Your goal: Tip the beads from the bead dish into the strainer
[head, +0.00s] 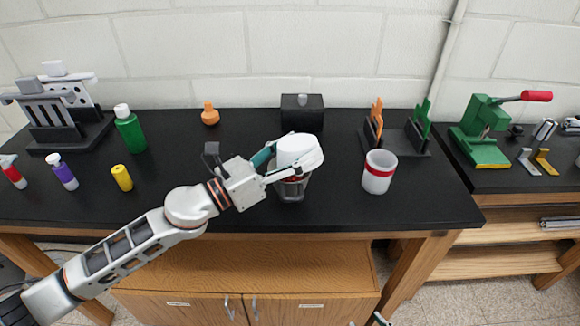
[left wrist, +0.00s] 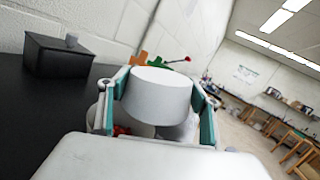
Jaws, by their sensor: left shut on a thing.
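The white bead dish (head: 297,149) is held up over the table's middle by my left gripper (head: 287,165). In the left wrist view the dish (left wrist: 158,92) sits between the two teal finger pads, with a plain closed face showing, so it looks tipped over. The strainer (head: 291,190), a grey metal-looking cup, stands on the black table directly below it. Something red, likely beads, shows at the strainer and below the dish in the wrist view. The strainer's rim is mostly hidden by gripper and dish. A small tip at the bottom edge (head: 381,319) may be my right gripper.
A white cup with a red band (head: 379,172) stands to the right. A black box (head: 302,113) is behind the dish. A dark rack (head: 408,142) stands back right. Bottles (head: 130,129) and a yellow container (head: 122,178) are left. The front table strip is clear.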

